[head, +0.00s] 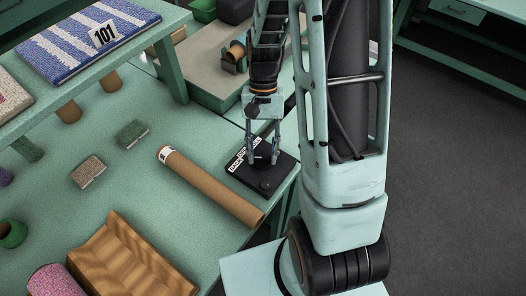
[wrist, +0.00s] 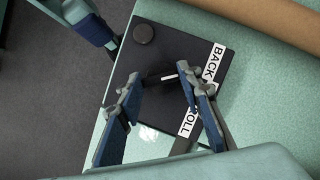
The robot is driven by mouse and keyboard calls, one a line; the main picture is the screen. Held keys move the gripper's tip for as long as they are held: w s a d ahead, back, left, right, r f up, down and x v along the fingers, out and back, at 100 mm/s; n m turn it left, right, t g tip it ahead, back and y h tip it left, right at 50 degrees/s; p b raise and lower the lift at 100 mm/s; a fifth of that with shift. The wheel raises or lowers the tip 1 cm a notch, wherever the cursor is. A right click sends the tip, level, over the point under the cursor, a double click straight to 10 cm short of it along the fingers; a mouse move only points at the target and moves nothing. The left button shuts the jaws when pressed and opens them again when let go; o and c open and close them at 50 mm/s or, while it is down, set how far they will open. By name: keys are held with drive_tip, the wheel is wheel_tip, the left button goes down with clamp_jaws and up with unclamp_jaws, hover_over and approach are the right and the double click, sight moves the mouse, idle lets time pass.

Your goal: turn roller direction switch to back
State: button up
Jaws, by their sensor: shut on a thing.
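The black switch box (head: 284,180) lies on the green table by its right edge, and it also shows in the wrist view (wrist: 215,84). Its dark rotary switch (wrist: 158,79) has a white pointer mark facing right, towards the label side. A white "BACK" label (wrist: 214,61) and a "ROLL" label (wrist: 188,119) lie along that side; my right finger hides the part between them. My gripper (wrist: 161,81) is down over the box with one finger on each side of the switch, shut on it. It also shows in the head view (head: 263,158).
A round black button (wrist: 144,33) sits on the same box. A brown cardboard tube (head: 210,186) lies close to the left of the box. Carpet samples (head: 88,172) and a wavy brown block (head: 130,255) lie further left. A grey-topped machine (head: 200,68) stands behind.

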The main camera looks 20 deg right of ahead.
drive_tip(key=shift+a+n+h, duration=0.1)
drive_tip(key=shift+n+h, duration=0.3)
drive_tip(key=shift+n, duration=0.6)
drive_tip(key=o, duration=1.2)
drive_tip(key=shift+c, duration=0.2)
drive_tip(key=v, duration=1.2)
